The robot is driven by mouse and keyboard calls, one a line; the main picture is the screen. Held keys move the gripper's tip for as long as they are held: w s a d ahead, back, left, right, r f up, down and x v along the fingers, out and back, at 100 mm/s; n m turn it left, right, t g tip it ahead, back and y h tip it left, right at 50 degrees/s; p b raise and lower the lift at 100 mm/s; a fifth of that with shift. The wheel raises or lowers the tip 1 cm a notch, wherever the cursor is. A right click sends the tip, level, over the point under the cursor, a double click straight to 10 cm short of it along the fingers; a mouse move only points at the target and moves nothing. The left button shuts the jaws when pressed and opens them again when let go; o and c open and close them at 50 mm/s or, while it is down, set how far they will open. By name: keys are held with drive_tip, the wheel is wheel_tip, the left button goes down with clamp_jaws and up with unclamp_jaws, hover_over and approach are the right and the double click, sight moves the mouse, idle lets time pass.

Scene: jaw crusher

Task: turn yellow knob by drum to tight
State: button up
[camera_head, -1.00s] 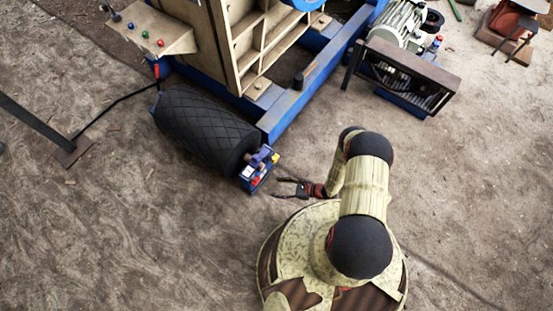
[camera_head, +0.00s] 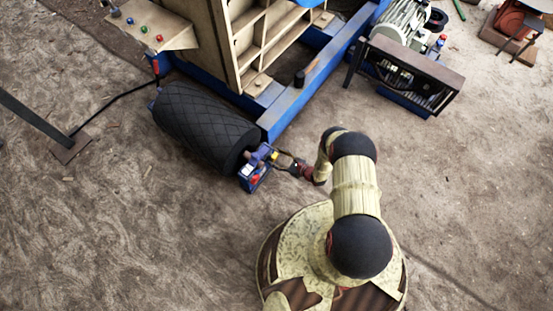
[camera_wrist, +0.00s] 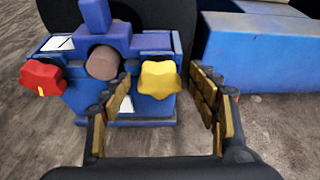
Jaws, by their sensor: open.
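The yellow knob (camera_wrist: 161,76) is star-shaped and sits on the front of a blue block (camera_wrist: 150,108) at the end of the black drum (camera_head: 205,126). In the wrist view my gripper (camera_wrist: 165,90) is open, with one finger to the left of the knob and one to the right. The fingers do not appear to touch it. In the head view my gripper (camera_head: 283,163) is at the right side of the blue block (camera_head: 252,180); the yellow knob is largely hidden there.
A red knob (camera_wrist: 44,78) is left of the yellow one on the same block. A round brownish shaft end (camera_wrist: 102,62) lies between them. A blue frame beam (camera_wrist: 255,52) runs at the right. Bare ground lies in front of the drum.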

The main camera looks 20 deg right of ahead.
drive_tip(key=shift+w+a+f, duration=0.15)
drive_tip(key=shift+w+a, duration=0.05)
drive_tip(key=shift+w, duration=0.05)
drive_tip(key=shift+c, duration=0.2)
drive_tip(key=c, duration=1.1)
